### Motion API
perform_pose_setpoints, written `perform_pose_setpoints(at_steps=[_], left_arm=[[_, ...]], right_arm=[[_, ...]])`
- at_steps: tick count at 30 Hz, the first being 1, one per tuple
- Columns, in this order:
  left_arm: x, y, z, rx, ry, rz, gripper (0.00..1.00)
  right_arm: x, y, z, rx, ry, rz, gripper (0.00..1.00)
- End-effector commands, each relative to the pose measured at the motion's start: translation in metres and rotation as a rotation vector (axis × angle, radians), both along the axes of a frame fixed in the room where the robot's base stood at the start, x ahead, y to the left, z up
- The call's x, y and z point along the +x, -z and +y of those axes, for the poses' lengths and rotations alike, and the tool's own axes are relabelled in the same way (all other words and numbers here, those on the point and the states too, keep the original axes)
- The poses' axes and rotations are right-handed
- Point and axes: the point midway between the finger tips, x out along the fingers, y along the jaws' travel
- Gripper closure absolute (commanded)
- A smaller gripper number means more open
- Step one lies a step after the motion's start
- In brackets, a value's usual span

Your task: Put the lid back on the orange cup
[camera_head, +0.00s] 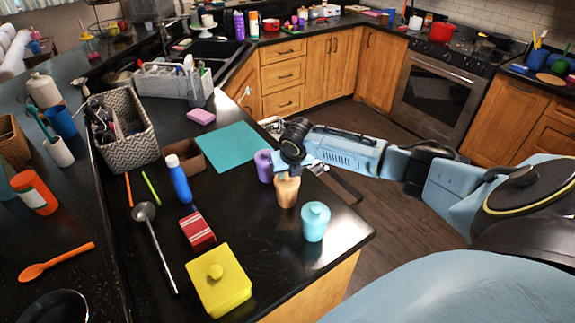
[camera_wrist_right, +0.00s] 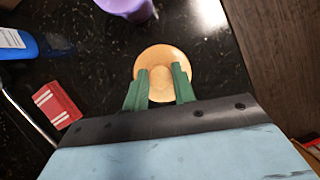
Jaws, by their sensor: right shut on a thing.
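The orange cup (camera_head: 287,193) stands upright near the counter's right edge, between a purple lidded cup (camera_head: 264,166) and a turquoise lidded cup (camera_head: 315,222). My right gripper (camera_head: 288,171) points down directly over the orange cup. In the right wrist view its green fingers (camera_wrist_right: 160,72) are shut on the knob of the round orange lid (camera_wrist_right: 161,54). The lid hides the cup below in that view. The lid is at the cup's mouth, but I cannot tell whether it is fully seated. My left gripper is not in view.
A yellow lidded box (camera_head: 224,291), a red striped box (camera_head: 198,231) and a blue bottle (camera_head: 179,181) stand to the left. A ladle (camera_head: 155,250) lies beyond them. A teal mat (camera_head: 227,147) lies behind. The counter between the turquoise cup and yellow box is clear.

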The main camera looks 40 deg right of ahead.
Motion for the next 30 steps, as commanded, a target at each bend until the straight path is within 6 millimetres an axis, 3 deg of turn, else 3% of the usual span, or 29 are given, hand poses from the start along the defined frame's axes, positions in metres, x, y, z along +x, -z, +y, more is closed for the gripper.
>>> perform_pose_setpoints(at_steps=[10, 11, 16, 22, 27, 30], left_arm=[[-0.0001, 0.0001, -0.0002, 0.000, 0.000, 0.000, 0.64], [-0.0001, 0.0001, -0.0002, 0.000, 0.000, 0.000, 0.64], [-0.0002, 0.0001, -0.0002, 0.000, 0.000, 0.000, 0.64], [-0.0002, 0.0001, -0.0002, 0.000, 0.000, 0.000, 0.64], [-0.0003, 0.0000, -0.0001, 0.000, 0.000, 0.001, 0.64], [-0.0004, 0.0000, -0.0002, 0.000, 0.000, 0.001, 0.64]], right_arm=[[0.0000, 0.0004, 0.0001, 0.000, 0.000, 0.000, 0.95], [0.0000, 0.0004, 0.0001, 0.000, 0.000, 0.000, 0.71], [-0.0001, 0.0003, 0.0001, 0.000, 0.000, 0.000, 0.49], [-0.0001, 0.0003, 0.0000, 0.000, 0.000, 0.000, 0.49], [-0.0002, 0.0004, 0.0000, 0.000, 0.000, 0.001, 0.27], [-0.0002, 0.0004, 0.0000, 0.000, 0.000, 0.001, 0.27]])
